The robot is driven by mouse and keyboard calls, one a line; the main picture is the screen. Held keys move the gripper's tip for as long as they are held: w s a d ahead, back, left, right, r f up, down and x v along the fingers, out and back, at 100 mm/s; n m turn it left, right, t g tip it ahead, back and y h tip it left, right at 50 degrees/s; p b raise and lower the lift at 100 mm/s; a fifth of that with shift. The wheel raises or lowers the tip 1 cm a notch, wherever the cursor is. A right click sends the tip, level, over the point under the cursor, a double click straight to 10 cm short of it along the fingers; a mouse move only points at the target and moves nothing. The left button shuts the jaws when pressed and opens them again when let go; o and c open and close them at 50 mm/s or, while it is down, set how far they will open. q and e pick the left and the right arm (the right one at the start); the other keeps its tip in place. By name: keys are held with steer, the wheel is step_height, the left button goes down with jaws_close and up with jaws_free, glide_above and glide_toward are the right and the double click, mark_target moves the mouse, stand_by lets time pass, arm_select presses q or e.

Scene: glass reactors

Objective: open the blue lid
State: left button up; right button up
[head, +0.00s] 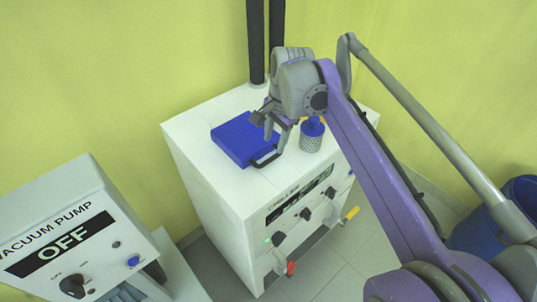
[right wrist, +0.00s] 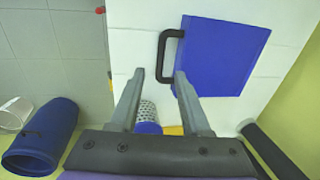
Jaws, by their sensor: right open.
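The blue lid (head: 238,138) is a flat square panel lying on top of the white cabinet (head: 190,131), and it looks closed. Its black handle (head: 266,162) is on the edge facing the front right. My right gripper (head: 272,128) is above the lid's right side, with its fingers pointing down. In the right wrist view the lid (right wrist: 228,55) is at upper right, with the handle (right wrist: 163,55) on its left edge. There my right gripper (right wrist: 160,74) is open and empty, its fingertips just below the handle in the picture. My left gripper is not in view.
A perforated metal cylinder with a blue top (head: 312,138) stands on the cabinet right of the lid. Two dark vertical pipes (head: 257,45) rise behind. A vacuum pump panel (head: 80,235) reading OFF is at lower left. A blue bin (head: 520,190) stands on the floor at right.

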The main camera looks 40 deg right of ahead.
mark_target(269, 159)
steer(key=f, duration=0.2)
steer(key=w+f, duration=0.1)
steer(key=f, duration=0.4)
steer(key=shift+w+a+b, duration=0.15)
steer(key=shift+w+b, duration=0.1)
steer(key=shift+b, duration=0.05)
jaws_close()
stand_by(1.0)
